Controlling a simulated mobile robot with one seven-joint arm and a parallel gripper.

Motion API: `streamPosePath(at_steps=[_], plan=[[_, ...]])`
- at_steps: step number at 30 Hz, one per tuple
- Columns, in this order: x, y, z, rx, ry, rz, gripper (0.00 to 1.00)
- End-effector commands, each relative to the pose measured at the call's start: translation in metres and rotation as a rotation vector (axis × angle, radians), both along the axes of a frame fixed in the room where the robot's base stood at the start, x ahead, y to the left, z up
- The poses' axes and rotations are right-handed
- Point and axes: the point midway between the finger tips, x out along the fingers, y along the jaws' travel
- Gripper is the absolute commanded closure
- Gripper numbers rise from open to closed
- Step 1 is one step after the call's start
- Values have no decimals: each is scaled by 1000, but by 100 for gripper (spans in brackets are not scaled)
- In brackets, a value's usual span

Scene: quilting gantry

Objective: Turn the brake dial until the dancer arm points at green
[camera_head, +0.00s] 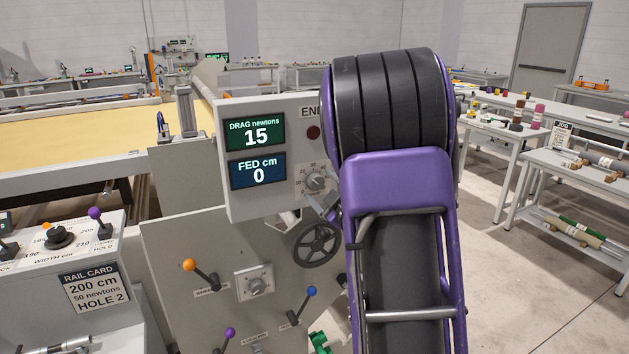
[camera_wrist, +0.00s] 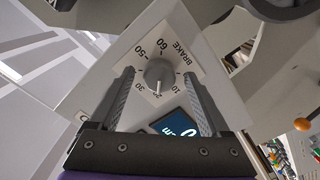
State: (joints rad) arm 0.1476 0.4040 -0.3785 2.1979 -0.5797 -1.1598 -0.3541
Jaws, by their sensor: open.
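The brake dial (camera_wrist: 159,73) is a round grey knob on a white plate marked BRAKE, with its white mark close to the 20. A dial with a numbered plate (camera_head: 315,182) also shows in the head view, partly beside my arm. My gripper (camera_wrist: 158,76) is open, with one finger on each side of the knob in the wrist view. I cannot tell whether the fingers touch it. The display (camera_head: 257,134) reads DRAG newtons 15. I cannot make out the dancer arm or its green mark. My purple arm covers the right of the panel in the head view.
A black handwheel (camera_head: 317,244) sits just below the dial. Orange (camera_head: 189,265), blue (camera_head: 311,291) and purple (camera_head: 230,333) knobbed levers stand on the lower panel. A rail card box (camera_head: 92,288) is at the left. Open floor lies to the right.

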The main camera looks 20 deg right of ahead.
Motion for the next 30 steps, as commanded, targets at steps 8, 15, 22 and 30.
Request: streamPosePath(at_steps=[8,15,22,30], plan=[[-2,-1,0,0,0,0,19],[-2,-1,0,0,0,0,32],[-2,-1,0,0,0,0,73],[-2,-1,0,2,-1,-1,100]])
